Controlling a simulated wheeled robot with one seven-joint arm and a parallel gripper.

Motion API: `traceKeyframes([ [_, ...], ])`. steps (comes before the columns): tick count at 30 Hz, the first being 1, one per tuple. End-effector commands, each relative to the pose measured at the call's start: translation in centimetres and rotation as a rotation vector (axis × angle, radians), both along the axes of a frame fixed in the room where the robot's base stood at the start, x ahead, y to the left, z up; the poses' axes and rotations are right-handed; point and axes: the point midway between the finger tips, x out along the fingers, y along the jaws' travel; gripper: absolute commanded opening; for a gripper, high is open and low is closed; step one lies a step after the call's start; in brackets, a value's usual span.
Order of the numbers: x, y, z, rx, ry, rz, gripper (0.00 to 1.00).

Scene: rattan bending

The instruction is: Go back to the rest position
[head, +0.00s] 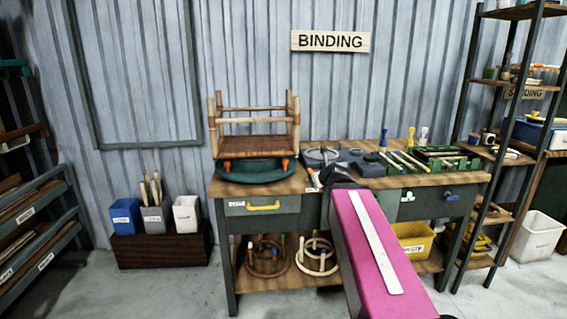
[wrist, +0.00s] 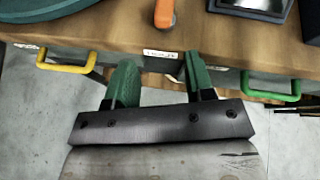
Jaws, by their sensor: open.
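My gripper (wrist: 159,80) shows in the wrist view with its two green fingers spread apart and nothing between them. It is close to the front edge of the wooden workbench (wrist: 130,35). In the head view my pink arm reaches up from the lower right toward the bench (head: 300,188), and the gripper end is mostly hidden behind the dark wrist. An orange-handled item (wrist: 164,14) lies on the bench just beyond the fingers.
Drawers with a yellow handle (wrist: 66,60) and a green handle (wrist: 270,96) flank my fingers. Tools and trays fill the bench's right. Floor shows at front left.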

Motion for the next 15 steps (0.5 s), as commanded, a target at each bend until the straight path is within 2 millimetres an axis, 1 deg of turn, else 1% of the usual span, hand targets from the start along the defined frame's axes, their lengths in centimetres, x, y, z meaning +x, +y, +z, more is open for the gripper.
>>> traceKeyframes([
  [1, -0.2, 0.3, -1.3, -0.078, 0.025, 0.048, 0.49],
  [8, -1.9, 1.5, -8.0, -0.515, 0.142, 0.373, 0.49],
  [9, -2.4, 1.7, -9.2, -0.590, 0.162, 0.441, 0.49],
  [11, -3.0, 2.0, -10.9, -0.699, 0.187, 0.548, 0.49],
  [15, -4.8, 2.5, -14.8, -0.936, 0.234, 0.820, 0.49],
])
